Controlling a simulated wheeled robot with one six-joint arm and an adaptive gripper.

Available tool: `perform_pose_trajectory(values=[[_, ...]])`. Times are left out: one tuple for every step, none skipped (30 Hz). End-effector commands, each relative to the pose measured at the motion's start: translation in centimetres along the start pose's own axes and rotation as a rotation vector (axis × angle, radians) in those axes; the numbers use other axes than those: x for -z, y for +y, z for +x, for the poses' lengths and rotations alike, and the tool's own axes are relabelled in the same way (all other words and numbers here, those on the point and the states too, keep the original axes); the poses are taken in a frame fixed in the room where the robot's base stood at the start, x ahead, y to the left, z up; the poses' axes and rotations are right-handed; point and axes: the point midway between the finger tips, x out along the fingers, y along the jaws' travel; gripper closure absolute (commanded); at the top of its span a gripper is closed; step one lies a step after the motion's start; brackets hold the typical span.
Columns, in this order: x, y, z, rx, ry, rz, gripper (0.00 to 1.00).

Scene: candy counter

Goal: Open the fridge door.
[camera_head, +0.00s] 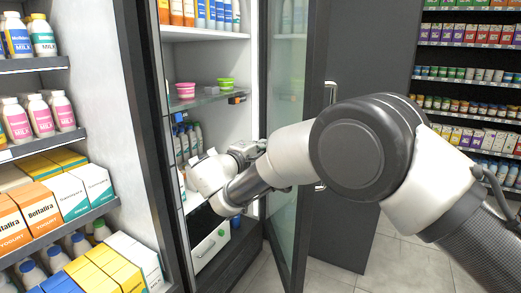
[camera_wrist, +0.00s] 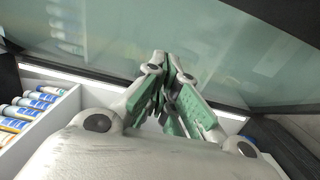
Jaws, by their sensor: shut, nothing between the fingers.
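The fridge (camera_head: 205,38) stands open in the head view, with its lit shelves showing. Its glass door (camera_head: 287,110) in a dark frame is swung well out on the right side of the opening. A vertical handle (camera_head: 331,92) shows at the door's outer edge, partly hidden by my arm. My gripper (camera_head: 258,147) is on the inner side of the door, between the shelves and the glass. In the wrist view my gripper (camera_wrist: 168,62) is shut and empty, its tips close to the glass (camera_wrist: 225,50); I cannot tell whether they touch.
Pink and green tubs (camera_head: 225,84) stand on a fridge shelf near my arm. A white box (camera_head: 210,248) sits low in the fridge. A shelf of milk and yogurt (camera_head: 60,200) is at left. Stocked shelves (camera_head: 470,60) stand back right. Tiled floor (camera_head: 385,262) is clear right of the door.

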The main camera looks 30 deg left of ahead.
Motion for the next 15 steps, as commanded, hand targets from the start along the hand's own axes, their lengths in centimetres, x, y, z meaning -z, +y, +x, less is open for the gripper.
perform_pose_trajectory(values=[[-0.1,-0.1,1.2,0.0,-0.004,0.0,1.0],[-0.1,-0.1,1.9,0.001,-0.004,0.0,1.0],[-0.1,-0.1,2.8,0.001,-0.004,0.0,1.0],[-0.1,-0.1,3.4,0.0,-0.003,0.0,1.0],[-0.1,-0.1,4.0,0.0,-0.003,-0.001,1.0],[-0.1,-0.1,4.8,0.001,-0.004,-0.001,1.0],[-0.2,0.0,5.2,0.001,-0.003,-0.001,1.0],[-0.7,0.0,5.5,0.001,-0.003,-0.002,1.0],[-1.2,0.1,6.0,0.001,-0.003,-0.002,1.0],[-1.5,0.0,6.2,0.001,-0.003,-0.003,1.0],[-1.8,0.0,6.5,0.001,-0.003,-0.004,1.0],[-2.1,0.0,6.8,0.001,-0.002,-0.003,1.0],[-2.2,0.0,6.9,0.001,-0.002,-0.002,1.0],[-2.4,0.0,7.1,0.001,-0.001,-0.002,1.0],[-2.6,0.0,7.3,0.001,-0.001,-0.002,1.0]])
